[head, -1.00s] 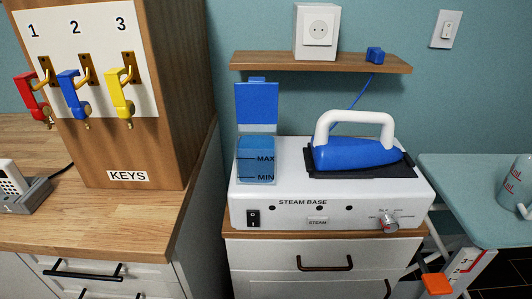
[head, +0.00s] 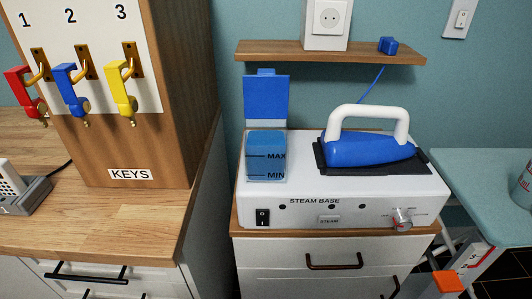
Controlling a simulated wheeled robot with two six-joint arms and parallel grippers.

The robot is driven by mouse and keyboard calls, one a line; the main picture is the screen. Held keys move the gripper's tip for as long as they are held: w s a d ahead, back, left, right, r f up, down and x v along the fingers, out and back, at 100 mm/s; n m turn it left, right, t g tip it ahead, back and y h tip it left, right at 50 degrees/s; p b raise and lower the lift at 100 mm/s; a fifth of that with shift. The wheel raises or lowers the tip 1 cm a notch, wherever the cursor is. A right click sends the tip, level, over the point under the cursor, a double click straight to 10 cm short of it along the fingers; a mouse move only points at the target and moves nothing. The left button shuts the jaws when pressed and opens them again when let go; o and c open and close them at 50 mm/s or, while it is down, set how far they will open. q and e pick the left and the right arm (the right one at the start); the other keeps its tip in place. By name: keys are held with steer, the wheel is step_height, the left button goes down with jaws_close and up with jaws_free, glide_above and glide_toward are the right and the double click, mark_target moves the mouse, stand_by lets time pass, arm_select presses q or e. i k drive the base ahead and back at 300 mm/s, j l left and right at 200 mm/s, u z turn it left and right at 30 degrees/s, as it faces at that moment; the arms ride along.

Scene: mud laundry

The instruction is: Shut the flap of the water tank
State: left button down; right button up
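The water tank (head: 266,167) is a translucent blue box with MAX and MIN marks. It is set in the left part of the white steam base (head: 340,192). Its blue flap (head: 266,98) stands upright, open, at the back edge of the tank, with a small tab on top. A blue iron (head: 368,148) with a white handle rests on a dark pad on the right part of the base. Neither of my grippers is in the head view.
A wooden shelf (head: 330,50) hangs above the base, with a white socket box (head: 327,22) and a blue plug (head: 388,45). A wooden key cabinet (head: 165,150) stands on the counter (head: 120,215) at left. An ironing board (head: 480,180) is at right.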

mark_target(266, 93)
steer(key=k+l, duration=0.25)
steer(key=l, duration=0.2)
steer(key=k+l, duration=0.2)
steer(key=l, duration=0.2)
steer(key=k+l, duration=0.25)
steer(key=l, duration=0.2)
steer(key=u, duration=0.05)
